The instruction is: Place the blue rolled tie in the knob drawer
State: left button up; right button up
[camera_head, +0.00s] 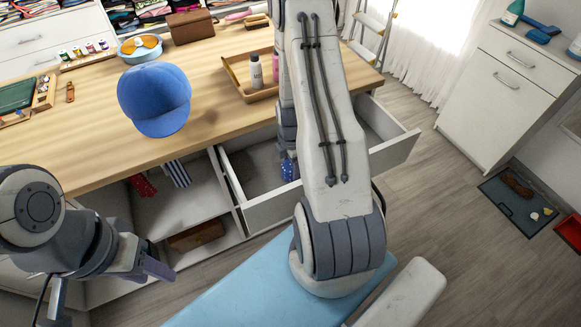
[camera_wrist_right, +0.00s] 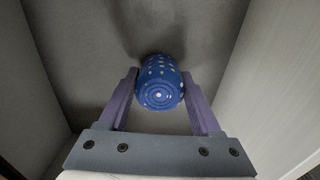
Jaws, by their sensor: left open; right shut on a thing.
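The blue rolled tie with white dots (camera_wrist_right: 159,82) is held between the two purple fingers of my right gripper (camera_wrist_right: 160,90) in the right wrist view. Below it is the grey floor of a compartment. In the head view a bit of the blue tie (camera_head: 289,170) shows beside my right arm, inside the open drawer (camera_head: 398,152) under the table; my arm hides much of the drawer and most of the gripper. No knob can be made out. My left gripper (camera_head: 152,268) is open and empty at the lower left, in front of the open shelf.
The wooden table (camera_head: 95,165) bears a blue cap (camera_head: 155,98), a tray with bottles (camera_head: 238,80), a brown box (camera_head: 190,26) and a bowl (camera_head: 140,48). Striped and red cloths (camera_head: 177,173) hang at the shelf left of the drawer. Drawer walls stand close around my right gripper.

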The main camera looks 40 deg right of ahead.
jog(key=o, duration=1.4)
jog(key=shift+f, duration=0.1)
jog(key=shift+c, duration=0.2)
notch_tip(320, 180, up, 12)
jog(key=shift+r, duration=0.2)
jog(key=a+r+m, duration=0.2)
jog(key=a+r, duration=0.2)
jog(key=a, duration=0.5)
jog(key=a+r+m, duration=0.1)
jog(key=a+r, duration=0.3)
jog(key=a, duration=0.4)
jog(key=s+a+r+m, duration=0.2)
jog(key=s+a+r, duration=0.1)
jog(key=s+a, duration=0.4)
jog(key=s+a+r+m+y, duration=0.1)
jog(key=s+a+r+m, duration=0.2)
jog(key=s+a, duration=0.4)
jog(key=shift+s+r, duration=0.15)
jog(key=shift+s, duration=0.8)
